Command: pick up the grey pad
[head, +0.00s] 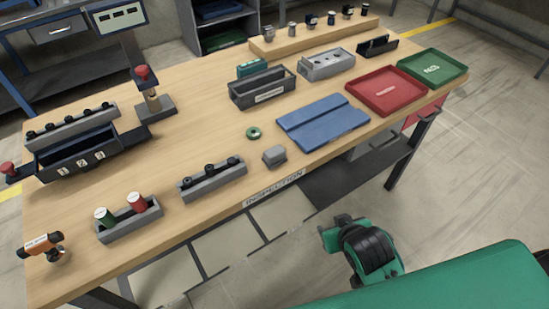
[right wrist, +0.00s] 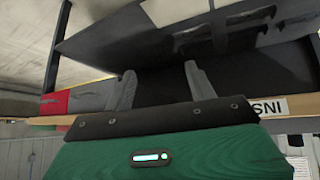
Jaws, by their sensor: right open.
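The grey pad (head: 275,155), a small grey block with a rounded top, lies on the wooden table near its front edge, left of the blue mat. My right gripper (head: 338,230) is off the table, in front of its front edge and away from the pad. In the right wrist view its two grey fingers (right wrist: 160,85) stand apart with nothing between them. I cannot make out the pad in the right wrist view. My left gripper is not in view.
A green ring (head: 254,133) lies behind the pad. The blue mat (head: 323,123) is to its right and a grey rack with black knobs (head: 212,178) to its left. A red tray (head: 385,91) and a green tray (head: 433,67) stand at the right. The table edge (head: 273,189) lies between gripper and pad.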

